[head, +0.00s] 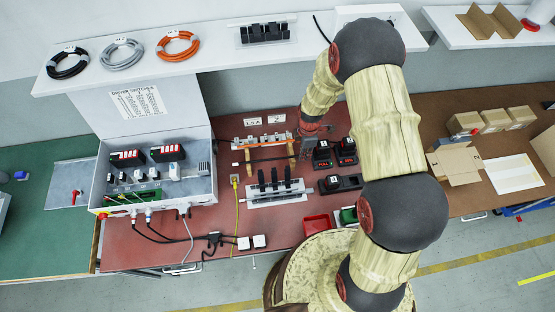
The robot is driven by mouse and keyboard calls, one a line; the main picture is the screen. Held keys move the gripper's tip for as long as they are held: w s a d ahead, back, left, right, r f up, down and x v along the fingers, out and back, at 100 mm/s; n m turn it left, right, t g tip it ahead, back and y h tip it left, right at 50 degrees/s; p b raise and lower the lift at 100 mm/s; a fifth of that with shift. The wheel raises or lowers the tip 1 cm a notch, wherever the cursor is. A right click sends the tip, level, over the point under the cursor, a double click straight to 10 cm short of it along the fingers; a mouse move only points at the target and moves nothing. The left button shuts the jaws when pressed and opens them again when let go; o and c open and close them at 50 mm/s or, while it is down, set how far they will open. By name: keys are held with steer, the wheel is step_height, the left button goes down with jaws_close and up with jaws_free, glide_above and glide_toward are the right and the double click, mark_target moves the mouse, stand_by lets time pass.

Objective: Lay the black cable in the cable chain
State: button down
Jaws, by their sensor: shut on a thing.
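Black upright pieces, which may be cable chain parts, stand on a pale plate (292,196) in the middle of the red bench. A coiled black cable (67,63) lies at the left end of the upper shelf. A short black cable end (320,28) sticks out beside my arm at the top. My gripper (304,152) points down at the right end of a small orange-railed gantry (263,139). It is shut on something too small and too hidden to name. I cannot tell whether the gripper touches the gantry.
A grey and an orange coil (178,45) lie beside the black one. An open control box (155,178) stands at left. Black chargers (345,150) and a red bin (316,224) are to the right. A yellow cord (237,215) crosses the bench. My arm hides the right middle.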

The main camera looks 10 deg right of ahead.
steer(key=shift+r+p, duration=0.85)
steer(key=shift+r, duration=0.7)
